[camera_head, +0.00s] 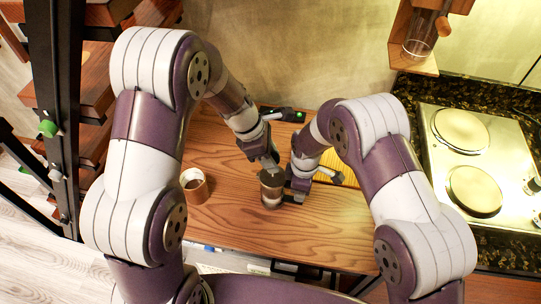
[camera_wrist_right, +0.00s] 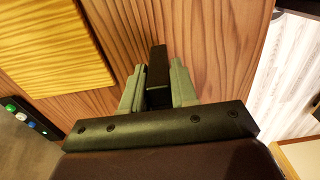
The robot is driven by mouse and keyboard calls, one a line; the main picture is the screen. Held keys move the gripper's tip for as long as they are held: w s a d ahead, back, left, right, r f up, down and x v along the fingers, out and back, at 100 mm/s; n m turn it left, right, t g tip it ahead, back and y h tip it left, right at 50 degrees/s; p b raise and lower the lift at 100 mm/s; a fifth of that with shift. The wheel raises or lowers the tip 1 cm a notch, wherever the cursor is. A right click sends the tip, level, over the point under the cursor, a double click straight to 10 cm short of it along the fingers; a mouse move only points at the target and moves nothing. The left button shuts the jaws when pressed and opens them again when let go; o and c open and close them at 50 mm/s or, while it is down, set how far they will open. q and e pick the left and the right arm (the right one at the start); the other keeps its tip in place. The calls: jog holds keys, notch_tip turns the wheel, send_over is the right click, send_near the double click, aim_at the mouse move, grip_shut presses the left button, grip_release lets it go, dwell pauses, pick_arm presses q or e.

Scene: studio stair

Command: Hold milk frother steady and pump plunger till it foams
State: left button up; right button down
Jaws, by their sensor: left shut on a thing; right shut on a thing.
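The milk frother (camera_head: 271,192), a small brown-grey cylinder, stands on the wooden table (camera_head: 235,222) in front of my grippers. My left gripper (camera_head: 269,166) comes down from above and is shut at the frother's top; its own fingers hide the plunger knob. My right gripper (camera_head: 287,188) is at the frother's right side. In the right wrist view my right gripper (camera_wrist_right: 158,92) is shut on a black upright bar, the frother handle (camera_wrist_right: 158,68). The frother's body does not show clearly there. No foam is visible.
A yellow board (camera_head: 340,162) lies behind my right arm. A hob (camera_head: 465,160) is at the right, and a dark stair frame (camera_head: 62,120) at the left. The table's front is clear.

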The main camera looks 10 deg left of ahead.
aim_at(271, 176)
pick_arm(q)
jog(key=shift+f, duration=2.4)
jog(key=shift+r, duration=2.55)
jog(key=shift+f, duration=0.1)
jog(key=shift+f, duration=2.4)
jog(key=o, duration=1.1)
